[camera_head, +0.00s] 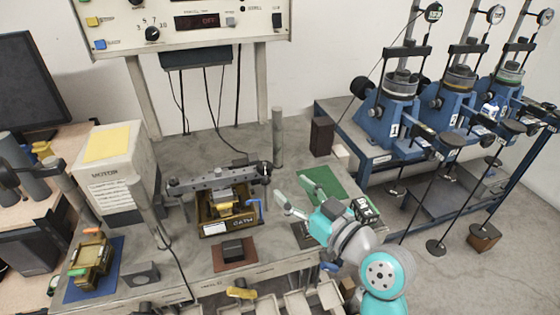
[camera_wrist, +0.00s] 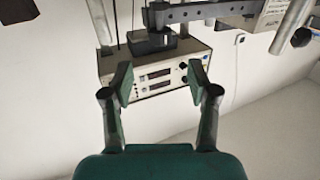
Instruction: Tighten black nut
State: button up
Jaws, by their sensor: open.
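My gripper (camera_head: 291,194) is open and empty, above the right part of the bench and to the right of the shear-box apparatus. In the wrist view its two green-padded fingers (camera_wrist: 160,82) stand wide apart with nothing between them. The apparatus has a grey crossbeam (camera_head: 212,179) over a brass-coloured box (camera_head: 226,216). Small dark fittings (camera_head: 265,170) sit at the beam's right end, left of my gripper and apart from it. I cannot tell which of them is the black nut. The wrist view also shows the beam (camera_wrist: 218,11), upside down.
A vertical post (camera_head: 278,138) stands behind the beam's right end. A control panel (camera_head: 190,25) hangs above the bench with dangling cables. A green mat (camera_head: 322,183) lies near my gripper. Blue lever frames (camera_head: 390,115) stand at the right. A white box (camera_head: 117,165) is at the left.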

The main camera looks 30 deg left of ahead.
aim_at(269, 170)
jog(key=x, duration=1)
jog(key=shift+w+a+r, duration=0.1)
jog(key=shift+a, duration=0.2)
grip_shut()
